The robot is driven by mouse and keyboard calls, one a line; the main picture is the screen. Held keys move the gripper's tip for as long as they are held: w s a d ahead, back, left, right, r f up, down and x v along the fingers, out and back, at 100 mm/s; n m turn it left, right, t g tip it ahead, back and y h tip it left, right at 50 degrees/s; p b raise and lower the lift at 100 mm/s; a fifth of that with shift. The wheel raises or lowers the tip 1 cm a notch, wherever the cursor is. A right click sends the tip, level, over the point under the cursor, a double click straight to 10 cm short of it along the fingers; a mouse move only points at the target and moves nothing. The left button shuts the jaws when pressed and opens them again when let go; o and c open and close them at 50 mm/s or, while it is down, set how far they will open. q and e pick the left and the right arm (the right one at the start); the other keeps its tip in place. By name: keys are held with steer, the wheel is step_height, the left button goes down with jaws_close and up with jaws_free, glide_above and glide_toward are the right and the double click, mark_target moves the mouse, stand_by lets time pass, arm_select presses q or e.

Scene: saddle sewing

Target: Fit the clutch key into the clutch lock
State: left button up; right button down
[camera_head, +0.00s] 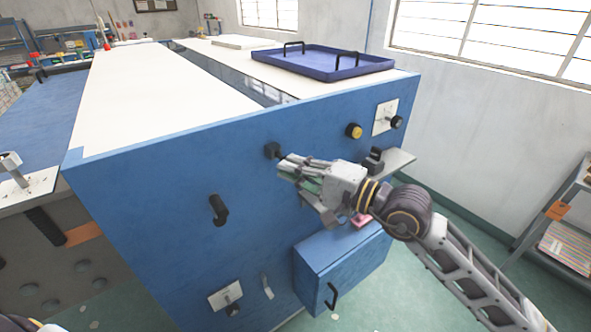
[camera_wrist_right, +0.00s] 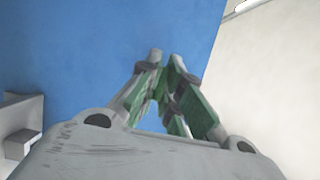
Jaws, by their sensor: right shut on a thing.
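My right gripper (camera_head: 287,167) reaches in from the right in the head view, in front of the blue machine panel. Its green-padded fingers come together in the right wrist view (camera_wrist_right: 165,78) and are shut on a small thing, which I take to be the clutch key. A small grey end (camera_wrist_right: 155,55) shows at the fingertips, perhaps part of it; the rest is hidden between the fingers. A black fitting (camera_head: 272,150) on the panel, possibly the clutch lock, lies just beyond the fingertips. I cannot tell whether they touch. My left gripper is out of view.
The blue machine panel (camera_head: 170,160) carries a black handle (camera_head: 219,209), a yellow button (camera_head: 354,131) and a black knob (camera_head: 397,122). A small shelf (camera_head: 398,161) juts out right of my gripper. A blue box (camera_head: 340,275) sticks out below. A blue tray (camera_head: 330,66) lies on top.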

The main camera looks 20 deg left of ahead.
steer(key=shift+w+a+b, duration=0.65)
steer(key=shift+w+a, duration=0.25)
steer(key=shift+a, duration=0.2)
stand_by(1.2)
steer(key=c, duration=1.5)
jaws_free()
steer(key=shift+d, duration=0.1)
steer(key=shift+v, duration=3.8)
steer(key=shift+r, duration=0.1)
